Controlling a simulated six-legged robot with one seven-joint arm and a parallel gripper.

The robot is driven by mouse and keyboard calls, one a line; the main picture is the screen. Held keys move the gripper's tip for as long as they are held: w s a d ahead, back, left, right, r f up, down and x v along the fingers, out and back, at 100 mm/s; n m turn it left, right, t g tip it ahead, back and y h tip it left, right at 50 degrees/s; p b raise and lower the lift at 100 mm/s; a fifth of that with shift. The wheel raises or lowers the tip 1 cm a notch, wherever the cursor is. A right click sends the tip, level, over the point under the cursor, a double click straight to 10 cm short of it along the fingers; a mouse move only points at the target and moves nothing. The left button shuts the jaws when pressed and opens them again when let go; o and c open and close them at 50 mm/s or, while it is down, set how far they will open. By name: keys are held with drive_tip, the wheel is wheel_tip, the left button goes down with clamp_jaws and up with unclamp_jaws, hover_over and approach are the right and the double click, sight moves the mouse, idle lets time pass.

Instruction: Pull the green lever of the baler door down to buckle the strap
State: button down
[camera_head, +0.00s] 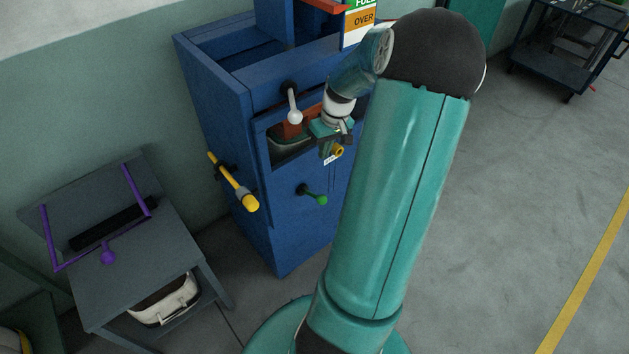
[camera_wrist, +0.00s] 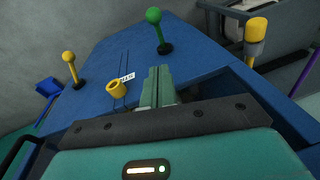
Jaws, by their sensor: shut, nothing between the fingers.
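The green lever (camera_head: 320,200) sticks out from the front of the blue baler (camera_head: 300,235), its round knob at the right end of a short dark mount. In the wrist view the green lever (camera_wrist: 153,16) stands upright near the top, beyond my fingertips. My gripper (camera_head: 328,155) is above the lever in the head view, close to the baler front and apart from the lever. In the wrist view its fingers (camera_wrist: 157,73) are together and empty. I cannot make out a strap in either view.
A white-knobbed lever (camera_head: 294,115) and yellow handle (camera_head: 235,185) project from the baler.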

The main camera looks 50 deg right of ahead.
approach(313, 195)
drive_tip(key=f, duration=0.2)
drive_tip(key=s+f, duration=0.1)
drive_tip(key=shift+s+a+f, duration=0.1)
drive_tip(key=shift+a+f, duration=0.1)
drive_tip(key=shift+f, duration=0.2)
drive_tip(key=shift+s+f, duration=0.1)
idle(0.4)
